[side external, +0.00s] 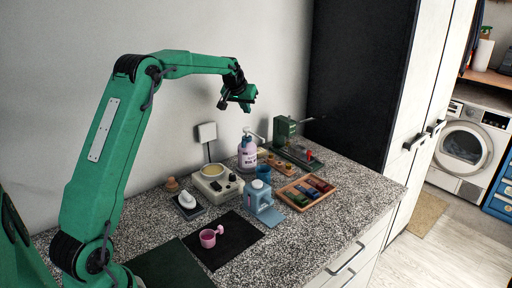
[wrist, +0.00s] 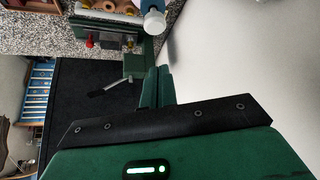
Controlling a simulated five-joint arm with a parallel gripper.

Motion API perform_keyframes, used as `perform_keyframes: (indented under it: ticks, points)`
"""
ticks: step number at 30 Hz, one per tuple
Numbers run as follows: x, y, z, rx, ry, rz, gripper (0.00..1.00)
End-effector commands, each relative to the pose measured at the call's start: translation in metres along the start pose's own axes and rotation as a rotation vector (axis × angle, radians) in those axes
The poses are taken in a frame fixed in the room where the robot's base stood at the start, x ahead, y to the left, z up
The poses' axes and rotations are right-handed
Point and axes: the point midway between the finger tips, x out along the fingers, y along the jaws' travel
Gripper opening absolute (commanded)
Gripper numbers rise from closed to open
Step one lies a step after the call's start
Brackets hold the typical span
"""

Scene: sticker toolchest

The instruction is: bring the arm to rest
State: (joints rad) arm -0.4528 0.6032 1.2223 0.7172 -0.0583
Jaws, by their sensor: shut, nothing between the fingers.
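My gripper (side external: 239,104) is at the end of my raised green arm. It hangs in the air above the countertop, apart from everything on it. In the wrist view its green fingers (wrist: 158,86) are shut together with nothing between them. Below it in the side view stands a pump bottle (side external: 247,155) with a purple label.
The speckled countertop (side external: 340,210) holds a cream device (side external: 216,182), a blue holder (side external: 263,203), a wooden tray (side external: 305,192), a green tool (side external: 290,135) and a pink cup (side external: 208,238) on a black mat (side external: 228,250). A wall is behind; a dark cabinet (side external: 355,85) stands right.

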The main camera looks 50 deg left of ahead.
Motion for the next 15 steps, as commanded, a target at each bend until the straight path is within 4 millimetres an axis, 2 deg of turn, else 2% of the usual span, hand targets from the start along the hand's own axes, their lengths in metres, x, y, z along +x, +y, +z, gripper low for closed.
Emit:
perform_keyframes:
  ticks: [8,11,15]
  points:
    - [-0.005,0.004,0.001,0.005,0.0,0.003,0.0]
    - [-0.015,0.01,0.005,0.015,-0.002,0.009,0.0]
    - [-0.039,0.024,0.014,0.036,-0.008,0.021,0.0]
